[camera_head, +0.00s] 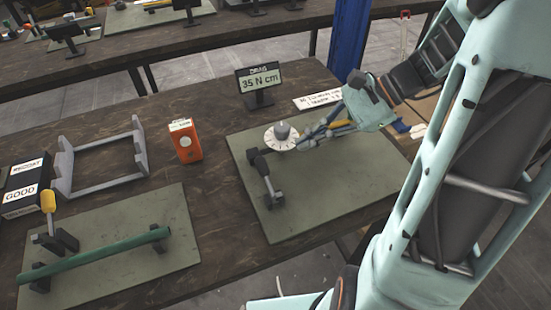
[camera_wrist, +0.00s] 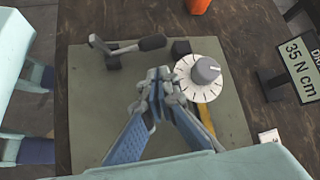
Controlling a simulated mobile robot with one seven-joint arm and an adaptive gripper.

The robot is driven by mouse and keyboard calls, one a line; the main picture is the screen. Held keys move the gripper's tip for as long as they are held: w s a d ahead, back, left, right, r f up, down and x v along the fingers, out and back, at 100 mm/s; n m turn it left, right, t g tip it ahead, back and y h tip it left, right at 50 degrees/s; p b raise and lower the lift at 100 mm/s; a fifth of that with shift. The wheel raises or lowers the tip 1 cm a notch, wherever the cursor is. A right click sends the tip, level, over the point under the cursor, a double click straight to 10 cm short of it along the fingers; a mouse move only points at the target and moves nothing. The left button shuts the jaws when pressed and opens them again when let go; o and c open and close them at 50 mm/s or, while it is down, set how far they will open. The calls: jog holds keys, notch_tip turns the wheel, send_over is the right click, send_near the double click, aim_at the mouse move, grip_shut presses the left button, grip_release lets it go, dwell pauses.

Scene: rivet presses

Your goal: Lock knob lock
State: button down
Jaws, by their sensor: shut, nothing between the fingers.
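A grey knob (camera_head: 282,130) stands upright on a white dial with tick marks (camera_head: 271,142); the knob also shows in the wrist view (camera_wrist: 207,70). A yellow bar (camera_wrist: 207,120) reaches out from beside the dial, partly hidden by my gripper. My gripper (camera_head: 303,142) is shut and empty. Its fingertips (camera_wrist: 160,85) show beside the dial in the wrist view, apart from the knob; I cannot tell whether they touch the dial's edge. Which part is the lock is not clear.
A black-gripped lever (camera_wrist: 152,43) on a small base and a dark block (camera_wrist: 181,48) share the green mat (camera_head: 330,195). A "35 N cm" display (camera_head: 260,82) stands behind.

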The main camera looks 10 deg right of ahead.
jog(key=b+x, duration=0.1)
jog(key=x, duration=0.9)
jog(key=shift+w+b, duration=0.1)
jog(key=shift+b, duration=0.4)
